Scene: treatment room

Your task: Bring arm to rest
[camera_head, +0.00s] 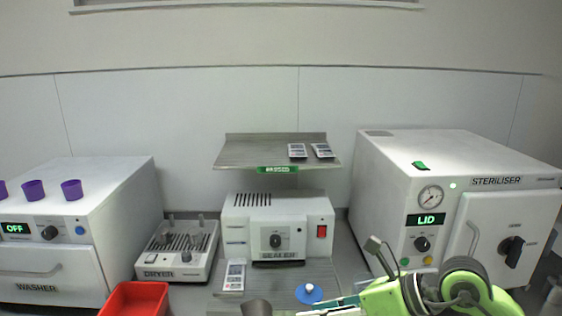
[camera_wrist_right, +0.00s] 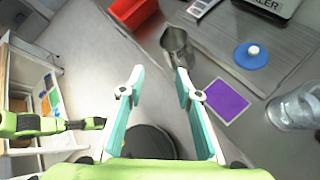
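My right arm reaches in from the lower right of the head view, green and black. The teal fingers of my right gripper (camera_head: 330,306) show at the bottom edge there. In the right wrist view my right gripper (camera_wrist_right: 159,78) is open, its two teal fingers wide apart with nothing between them. A metal cup (camera_wrist_right: 178,47) stands on the counter just beyond the fingertips; its top also shows in the head view (camera_head: 256,307). A green arm part of mine shows at the left of the wrist view.
The counter carries a washer (camera_head: 50,266), dryer (camera_head: 176,248), sealer (camera_head: 278,226) and steriliser (camera_head: 395,190). A red bin (camera_head: 135,299), blue disc (camera_head: 308,293), purple card (camera_wrist_right: 225,101) and clear glass (camera_wrist_right: 293,106) lie near my right gripper. A shelf (camera_head: 250,150) hangs above the sealer.

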